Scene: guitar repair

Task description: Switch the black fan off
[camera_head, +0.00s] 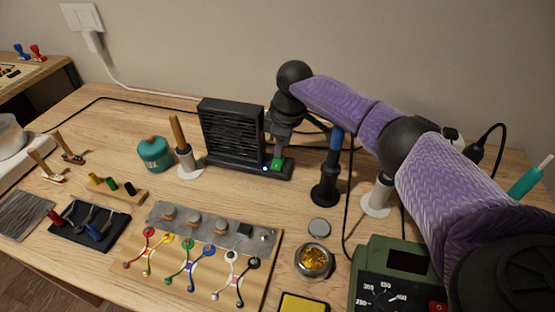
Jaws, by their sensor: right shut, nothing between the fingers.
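The black fan (232,132) stands upright on its flat base at the back middle of the workbench, with a slatted front. A green switch (278,164) sits at the right end of its base, and a small blue-white light (265,169) shows just left of it. My right gripper (279,154) points down with its fingers shut, right at the green switch. It covers part of the switch, and I cannot tell whether it is touching. My left gripper is not in view.
A blue-handled tool in a black holder (325,192) stands close right of my gripper. A green soldering station (395,280) and a wired board (200,262) fill the front.

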